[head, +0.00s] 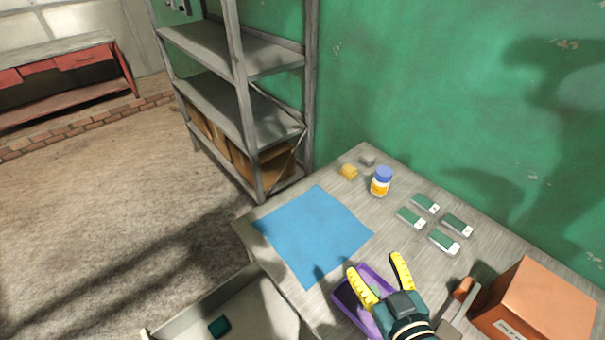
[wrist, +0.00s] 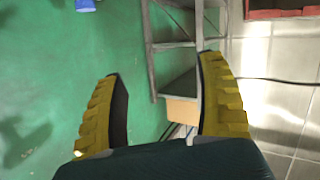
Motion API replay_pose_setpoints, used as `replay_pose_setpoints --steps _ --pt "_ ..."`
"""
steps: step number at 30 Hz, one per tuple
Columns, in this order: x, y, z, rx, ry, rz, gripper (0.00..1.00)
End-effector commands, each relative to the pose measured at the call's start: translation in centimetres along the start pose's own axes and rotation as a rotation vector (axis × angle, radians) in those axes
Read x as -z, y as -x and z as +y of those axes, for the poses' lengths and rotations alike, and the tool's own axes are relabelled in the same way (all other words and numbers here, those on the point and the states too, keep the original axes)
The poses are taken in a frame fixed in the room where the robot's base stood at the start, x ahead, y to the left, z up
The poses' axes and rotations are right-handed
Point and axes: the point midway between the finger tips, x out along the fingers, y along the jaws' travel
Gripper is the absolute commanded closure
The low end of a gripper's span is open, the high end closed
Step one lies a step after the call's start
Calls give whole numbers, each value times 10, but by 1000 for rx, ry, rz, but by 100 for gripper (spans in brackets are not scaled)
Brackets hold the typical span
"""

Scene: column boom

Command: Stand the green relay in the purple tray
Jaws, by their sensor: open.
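The purple tray (head: 345,306) is near the table's front edge, partly hidden behind my gripper (head: 380,270). A small green patch (head: 378,291) shows inside the tray between the fingers, probably the green relay; its pose is unclear. My gripper's yellow fingers are spread apart, over or in front of the tray. In the wrist view my gripper (wrist: 160,100) is open with nothing between its fingers. The tray is not visible there. Several dark green and white blocks (head: 411,217) lie flat farther back on the table.
A blue mat (head: 314,235) lies left of the tray. A white bottle with a blue cap (head: 381,182), a yellow block (head: 349,172) and a grey block (head: 367,159) stand behind. An orange-brown box (head: 540,300) is at right. A pale bin (head: 255,312) holds a teal block (head: 219,327).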

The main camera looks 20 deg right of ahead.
Motion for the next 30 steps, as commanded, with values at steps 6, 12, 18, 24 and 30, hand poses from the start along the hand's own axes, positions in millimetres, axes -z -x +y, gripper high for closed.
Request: replay_pose_setpoints --steps 6,12,18,24,30 --pt "226 37 -82 36 -26 416 27" --pt "311 97 -118 81 -150 641 27" --pt "317 104 -119 83 -167 661 27" --pt "325 106 -118 83 -165 660 27" --pt "391 126 -106 84 -169 660 27"
